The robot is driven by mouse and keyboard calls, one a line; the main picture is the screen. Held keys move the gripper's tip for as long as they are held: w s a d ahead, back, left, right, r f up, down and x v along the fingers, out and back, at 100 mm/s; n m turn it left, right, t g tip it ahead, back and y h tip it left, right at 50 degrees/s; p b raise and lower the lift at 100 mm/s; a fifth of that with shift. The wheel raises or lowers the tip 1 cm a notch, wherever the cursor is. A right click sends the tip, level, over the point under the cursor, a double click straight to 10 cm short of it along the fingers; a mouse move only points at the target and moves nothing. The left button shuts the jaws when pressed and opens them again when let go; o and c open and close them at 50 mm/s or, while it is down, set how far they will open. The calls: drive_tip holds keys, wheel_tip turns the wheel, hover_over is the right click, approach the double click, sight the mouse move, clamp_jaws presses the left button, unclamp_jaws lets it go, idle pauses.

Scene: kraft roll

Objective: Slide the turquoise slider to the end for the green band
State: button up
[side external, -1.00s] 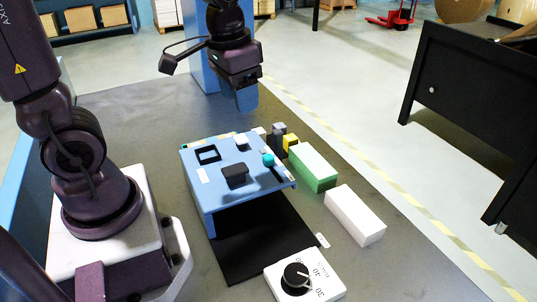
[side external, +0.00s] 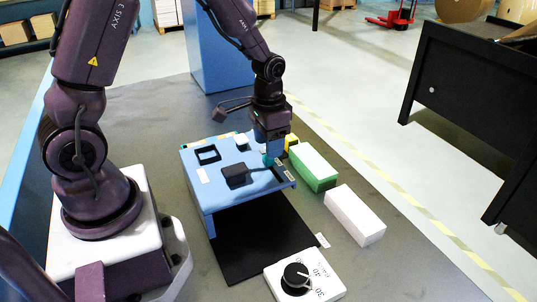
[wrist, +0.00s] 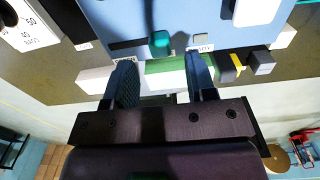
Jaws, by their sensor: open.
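The turquoise slider (wrist: 160,42) is a small knob on top of the blue stand (side external: 212,187), near its right edge. In the side view the slider (side external: 267,160) shows only partly, at my fingertips. My gripper (side external: 272,152) points down over that edge. In the wrist view my open gripper (wrist: 162,58) has one finger on each side of the slider's position, with nothing visibly held. I cannot tell whether a finger touches the slider. Small labels (side external: 288,175) sit along the stand's right edge; I cannot make out a green band there.
A green and white block (side external: 316,168) and a white block (side external: 355,215) stand right of the stand. A yellow item (side external: 291,141) is behind my gripper. A dial box (side external: 305,275) is in front.

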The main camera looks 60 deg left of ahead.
drive_tip(key=shift+f, duration=1.95)
